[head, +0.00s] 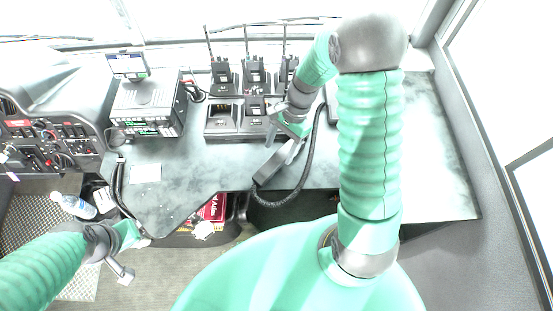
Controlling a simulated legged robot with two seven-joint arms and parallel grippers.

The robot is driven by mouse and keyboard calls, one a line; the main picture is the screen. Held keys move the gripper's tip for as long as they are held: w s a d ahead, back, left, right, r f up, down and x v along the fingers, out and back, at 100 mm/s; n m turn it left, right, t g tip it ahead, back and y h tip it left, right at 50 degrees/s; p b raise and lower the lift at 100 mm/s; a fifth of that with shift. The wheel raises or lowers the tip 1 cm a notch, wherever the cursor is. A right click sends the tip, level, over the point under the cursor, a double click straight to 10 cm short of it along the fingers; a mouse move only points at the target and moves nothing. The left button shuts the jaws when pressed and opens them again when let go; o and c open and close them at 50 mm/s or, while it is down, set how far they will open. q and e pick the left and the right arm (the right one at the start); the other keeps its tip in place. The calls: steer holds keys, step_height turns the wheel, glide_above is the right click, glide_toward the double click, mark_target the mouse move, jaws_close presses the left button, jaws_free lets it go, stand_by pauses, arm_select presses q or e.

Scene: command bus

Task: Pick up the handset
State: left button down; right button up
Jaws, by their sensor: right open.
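A dark grey handset (275,167) lies slanted at the front edge of the desk, with a thick black cord looping beside it. My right gripper (286,134) is open at the handset's upper end, its fingers pointing down toward it. I cannot tell whether they touch it. My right arm comes in from the right and covers part of the desk behind. My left gripper (134,260) is low at the left, well away from the handset; its fingers look apart and empty.
Several handheld radios stand in a charger (222,136) behind the handset. A radio unit (147,106) with a small screen sits left of it. A dashboard (45,140) is at far left. A bottle (74,206) and red box (211,208) are below. The desk's right part (430,150) is clear.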

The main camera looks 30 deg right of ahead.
mark_target(281, 156)
steer(key=x, duration=0.3)
steer(key=shift+s+f, duration=0.1)
steer(key=shift+s, duration=0.1)
steer(key=shift+d+f, duration=0.6)
steer(key=shift+f, duration=0.15)
steer(key=shift+d+f, duration=0.1)
steer(key=shift+d, duration=0.2)
steer(key=shift+a, duration=0.9)
steer(key=shift+d, duration=0.15)
steer(key=shift+d+f, duration=0.1)
steer(key=shift+d, duration=0.3)
steer(key=c, duration=0.9)
arm_select(q)
steer(key=shift+s+d+r, duration=0.1)
steer(key=shift+s+d, duration=0.05)
steer(key=shift+d, duration=0.4)
arm_select(e)
steer(key=shift+a, duration=0.2)
jaws_close()
